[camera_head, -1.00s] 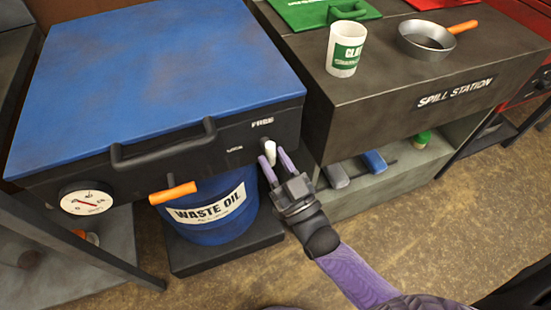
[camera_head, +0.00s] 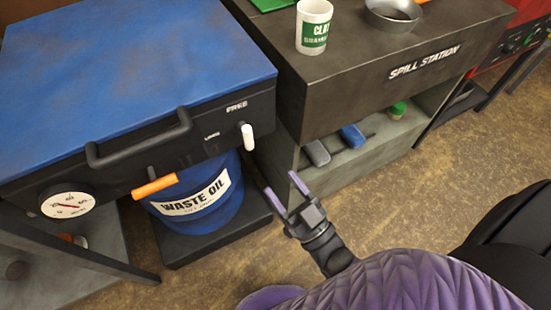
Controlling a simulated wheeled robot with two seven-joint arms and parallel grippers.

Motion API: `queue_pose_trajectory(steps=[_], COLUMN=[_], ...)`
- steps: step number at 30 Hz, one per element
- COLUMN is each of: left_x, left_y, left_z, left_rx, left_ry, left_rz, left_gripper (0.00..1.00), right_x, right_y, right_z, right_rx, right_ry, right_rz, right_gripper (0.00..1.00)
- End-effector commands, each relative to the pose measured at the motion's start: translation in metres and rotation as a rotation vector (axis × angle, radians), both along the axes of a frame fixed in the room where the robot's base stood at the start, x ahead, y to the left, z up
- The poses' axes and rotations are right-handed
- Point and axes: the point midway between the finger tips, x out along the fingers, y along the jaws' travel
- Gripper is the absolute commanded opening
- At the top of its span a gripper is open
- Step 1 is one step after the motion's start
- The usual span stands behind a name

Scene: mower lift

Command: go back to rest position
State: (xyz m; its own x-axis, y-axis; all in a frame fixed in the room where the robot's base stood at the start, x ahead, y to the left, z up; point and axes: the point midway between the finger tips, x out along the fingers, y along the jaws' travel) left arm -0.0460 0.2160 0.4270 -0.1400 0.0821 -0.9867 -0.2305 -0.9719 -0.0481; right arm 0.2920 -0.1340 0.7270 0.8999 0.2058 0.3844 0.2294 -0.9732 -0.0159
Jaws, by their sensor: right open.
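My right gripper (camera_head: 286,192) is open and empty, its two purple fingers pointing up and left over the floor. It is apart from the white lever (camera_head: 248,137) on the front of the blue-topped lift (camera_head: 140,60). The lever hangs roughly upright below the word FREE. My left gripper is not in view.
A blue waste oil drum (camera_head: 200,208) stands on a dark base under the lift, behind an orange handle (camera_head: 154,186). A spill station (camera_head: 345,95) with a white cup (camera_head: 314,25) and a pan (camera_head: 393,15) is at right. Brown floor (camera_head: 430,190) is open at right.

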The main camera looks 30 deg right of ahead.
Motion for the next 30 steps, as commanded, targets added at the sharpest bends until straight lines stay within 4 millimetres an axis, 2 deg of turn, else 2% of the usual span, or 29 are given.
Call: queue_pose_trajectory(steps=[10,12,14,17,18,20,21,24,25,27,30], left_x=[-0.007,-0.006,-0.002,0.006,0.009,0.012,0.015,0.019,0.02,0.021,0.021], left_y=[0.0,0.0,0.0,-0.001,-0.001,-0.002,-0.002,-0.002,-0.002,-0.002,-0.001], left_z=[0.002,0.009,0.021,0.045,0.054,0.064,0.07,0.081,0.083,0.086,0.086], left_rx=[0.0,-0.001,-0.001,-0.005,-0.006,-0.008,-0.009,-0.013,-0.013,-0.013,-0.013], left_ry=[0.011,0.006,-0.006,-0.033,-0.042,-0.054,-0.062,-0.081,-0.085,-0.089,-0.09], left_rz=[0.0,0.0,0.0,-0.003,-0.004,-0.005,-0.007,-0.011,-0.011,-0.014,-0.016], left_gripper=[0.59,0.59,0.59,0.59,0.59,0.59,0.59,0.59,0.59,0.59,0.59], right_x=[0.0,0.0,-0.007,-0.054,-0.085,-0.136,-0.171,-0.247,-0.264,-0.295,-0.316], right_y=[0.0,-0.001,-0.004,-0.019,-0.028,-0.041,-0.05,-0.066,-0.07,-0.076,-0.08], right_z=[-0.001,-0.015,-0.047,-0.125,-0.153,-0.185,-0.199,-0.213,-0.214,-0.214,-0.213], right_rx=[-0.003,-0.035,-0.093,-0.228,-0.28,-0.347,-0.384,-0.458,-0.473,-0.501,-0.519], right_ry=[0.009,0.103,0.291,0.761,0.955,1.22,1.377,1.69,1.759,1.88,1.96], right_rz=[0.0,-0.002,-0.005,-0.016,-0.019,-0.026,-0.028,-0.033,-0.033,-0.035,-0.035], right_gripper=[0.64,0.64,0.64,0.64,0.64,0.64,0.64,0.64,0.64,0.64,0.64])
